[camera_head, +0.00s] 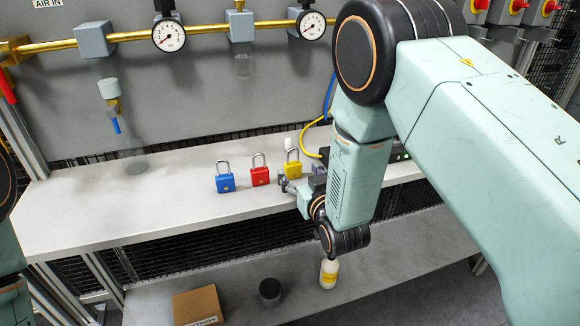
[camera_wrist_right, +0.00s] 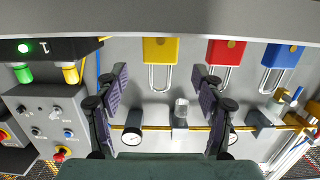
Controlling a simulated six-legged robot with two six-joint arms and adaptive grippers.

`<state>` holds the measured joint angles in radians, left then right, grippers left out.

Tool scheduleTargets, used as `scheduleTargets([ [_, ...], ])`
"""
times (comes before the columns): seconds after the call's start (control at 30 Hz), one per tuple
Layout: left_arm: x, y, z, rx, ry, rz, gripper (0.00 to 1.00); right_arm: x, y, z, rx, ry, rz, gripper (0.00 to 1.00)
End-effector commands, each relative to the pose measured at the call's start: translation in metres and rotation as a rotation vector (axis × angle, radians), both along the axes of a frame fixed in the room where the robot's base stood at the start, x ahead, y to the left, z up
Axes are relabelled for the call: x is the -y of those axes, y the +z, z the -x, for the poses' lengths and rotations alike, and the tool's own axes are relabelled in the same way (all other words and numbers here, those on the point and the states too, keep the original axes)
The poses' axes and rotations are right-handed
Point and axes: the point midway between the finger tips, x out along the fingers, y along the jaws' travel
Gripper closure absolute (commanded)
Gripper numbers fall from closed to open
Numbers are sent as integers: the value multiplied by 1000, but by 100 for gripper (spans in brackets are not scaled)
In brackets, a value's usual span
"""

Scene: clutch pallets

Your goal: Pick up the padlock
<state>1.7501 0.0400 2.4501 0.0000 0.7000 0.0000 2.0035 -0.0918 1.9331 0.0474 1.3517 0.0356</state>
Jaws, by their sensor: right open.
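Three upright padlocks with silver shackles stand in a row on the grey shelf (camera_head: 130,205): blue (camera_head: 225,184), red (camera_head: 260,177) and yellow (camera_head: 292,170). My right gripper (camera_head: 286,184) is beside the yellow one at the shelf's front edge. In the right wrist view, my right gripper (camera_wrist_right: 160,78) is open. The yellow padlock (camera_wrist_right: 160,50) lies between the lines of its two fingers, its shackle towards them; contact cannot be told. The red padlock (camera_wrist_right: 225,52) and blue padlock (camera_wrist_right: 281,56) are to the right there. My left gripper is outside the views.
Brass pipe (camera_head: 208,31) with gauges (camera_head: 169,36) crosses the back panel. A grey control box (camera_wrist_right: 45,122) shows beside the padlocks in the wrist view. A cardboard box (camera_head: 197,305), dark cylinder (camera_head: 270,291) and bottle (camera_head: 329,273) stand on the lower shelf. The upper shelf's left is mostly clear.

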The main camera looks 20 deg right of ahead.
Motion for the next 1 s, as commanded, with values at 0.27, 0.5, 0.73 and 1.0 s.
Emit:
scheduleTargets([
  [0.27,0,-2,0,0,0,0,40,-6,-8,-34,0,2,0,31],
  [0.5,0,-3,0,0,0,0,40,-6,-11,-55,-2,3,1,31],
  [0.73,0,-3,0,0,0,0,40,-6,-11,-57,-2,3,1,31],
  [1.0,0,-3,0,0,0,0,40,-6,-10,-57,-2,3,1,53],
])
